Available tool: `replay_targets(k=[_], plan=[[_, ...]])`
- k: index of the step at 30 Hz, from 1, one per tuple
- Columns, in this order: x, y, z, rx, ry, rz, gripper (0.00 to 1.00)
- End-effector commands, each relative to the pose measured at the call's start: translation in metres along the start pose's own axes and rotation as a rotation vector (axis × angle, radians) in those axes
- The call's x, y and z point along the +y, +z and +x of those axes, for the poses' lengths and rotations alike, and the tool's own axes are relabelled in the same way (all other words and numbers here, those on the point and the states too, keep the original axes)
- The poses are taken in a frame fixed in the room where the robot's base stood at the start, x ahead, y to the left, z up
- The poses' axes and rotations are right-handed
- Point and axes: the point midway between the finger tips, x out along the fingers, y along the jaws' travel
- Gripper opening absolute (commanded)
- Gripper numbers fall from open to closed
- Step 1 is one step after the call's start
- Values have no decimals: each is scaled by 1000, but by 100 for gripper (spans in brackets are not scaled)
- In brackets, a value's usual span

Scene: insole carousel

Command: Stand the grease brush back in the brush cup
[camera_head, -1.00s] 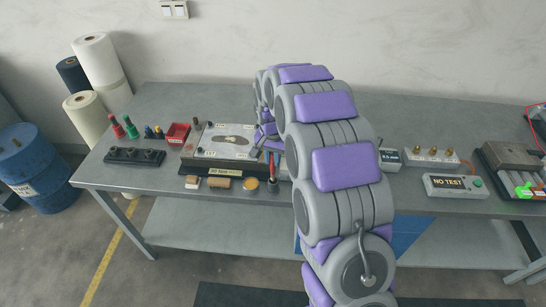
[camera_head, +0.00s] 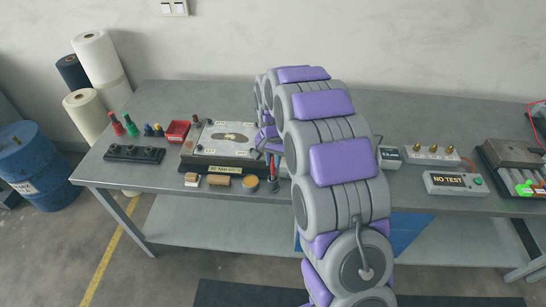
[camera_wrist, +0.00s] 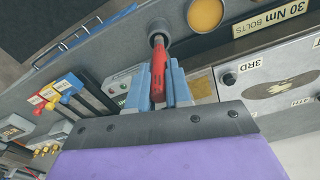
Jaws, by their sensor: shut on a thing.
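The grease brush, with a red handle (camera_wrist: 158,72), is between the two blue-grey fingers of my gripper (camera_wrist: 157,90) in the wrist view. My gripper is shut on the handle. The far end of the brush points at the dark mouth of the brush cup (camera_wrist: 167,29) and overlaps it; how deep it sits inside I cannot tell. In the head view the cup (camera_head: 272,185) stands near the bench's front edge, with the red handle (camera_head: 272,169) upright above it. My gripper (camera_head: 271,153) is partly hidden behind my arm there.
Right of my arm are a NO TEST box (camera_head: 455,185) and a box with brass knobs (camera_head: 432,155).

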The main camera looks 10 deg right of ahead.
Motion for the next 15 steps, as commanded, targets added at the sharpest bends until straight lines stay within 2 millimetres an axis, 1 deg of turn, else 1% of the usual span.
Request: replay_targets(k=[15], plan=[[0, 1, 19, 0, 0, 0, 0]])
